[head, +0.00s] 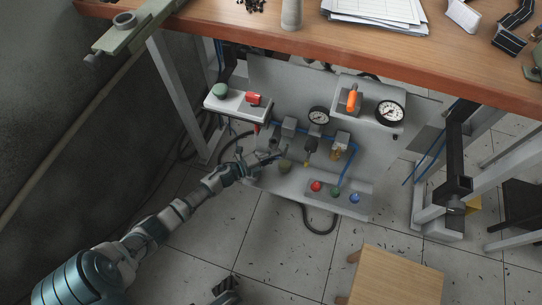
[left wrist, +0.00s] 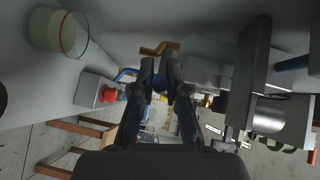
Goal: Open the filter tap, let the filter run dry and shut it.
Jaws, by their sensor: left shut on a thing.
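My left gripper (head: 274,157) reaches in from the left to the lower left part of the grey pneumatic panel (head: 270,80). In the left wrist view its two dark fingers (left wrist: 160,75) are closed together around a small dark blue piece, mostly hidden between them. I take this piece to be the filter tap, but the view is too dark to be sure. A small bent orange-brown part (left wrist: 160,48) shows just beyond the fingertips. A clear bowl with a red line (left wrist: 60,33) is at the upper left there. My right gripper is not clearly seen.
An olive cup (head: 285,166) stands close to the fingertips. A lower ledge carries red (head: 316,186), green and blue buttons. Gauges (head: 390,112) and an orange handle (head: 352,100) sit higher. The wooden table (head: 330,50) overhangs the panel. A wooden stool (head: 395,278) stands in front.

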